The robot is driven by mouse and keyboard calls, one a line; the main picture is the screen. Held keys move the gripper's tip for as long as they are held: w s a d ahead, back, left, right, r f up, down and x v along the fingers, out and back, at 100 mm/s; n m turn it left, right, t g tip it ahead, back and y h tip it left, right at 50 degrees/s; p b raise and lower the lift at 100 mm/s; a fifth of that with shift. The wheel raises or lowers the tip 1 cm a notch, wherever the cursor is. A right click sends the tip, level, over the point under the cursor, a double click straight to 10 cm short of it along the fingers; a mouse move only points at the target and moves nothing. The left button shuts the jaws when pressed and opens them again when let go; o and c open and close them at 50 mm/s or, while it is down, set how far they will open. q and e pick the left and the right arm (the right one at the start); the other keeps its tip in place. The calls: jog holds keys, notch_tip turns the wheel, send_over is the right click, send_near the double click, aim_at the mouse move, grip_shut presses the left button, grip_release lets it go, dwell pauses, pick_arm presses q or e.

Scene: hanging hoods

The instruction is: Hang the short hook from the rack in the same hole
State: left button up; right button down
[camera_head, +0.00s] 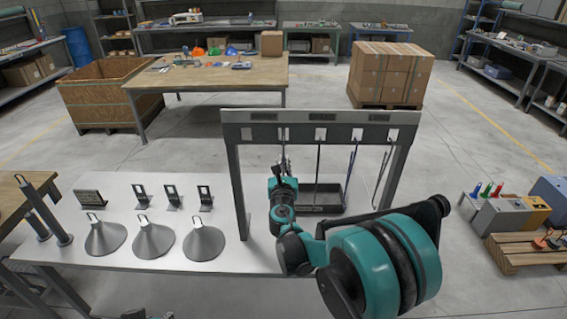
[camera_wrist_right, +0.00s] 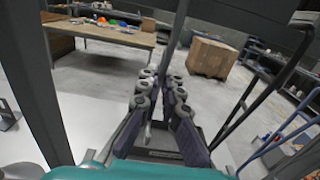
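My right gripper (camera_head: 283,165) is raised in front of the rack at this hook. In the right wrist view its two padded fingers (camera_wrist_right: 161,92) stand apart, and a dark bar (camera_wrist_right: 176,40) runs down between their tips. Contact cannot be told. My left gripper is not in view.
A dark rod (camera_head: 318,160) and blue hooks (camera_head: 351,165) hang to the right, close to my gripper. A black tray (camera_head: 325,196) lies beneath. Several grey cone hoods (camera_head: 152,240) and small stands (camera_head: 172,196) occupy the table's left.

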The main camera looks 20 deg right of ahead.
jog(key=shift+r, duration=0.2)
jog(key=shift+r+p, duration=0.95)
jog(key=shift+r, duration=0.25)
jog(key=shift+s+a, duration=0.1)
jog(key=shift+s, duration=0.1)
jog(key=shift+v, duration=1.6)
jog(key=v, duration=1)
jog(key=shift+r, duration=0.2)
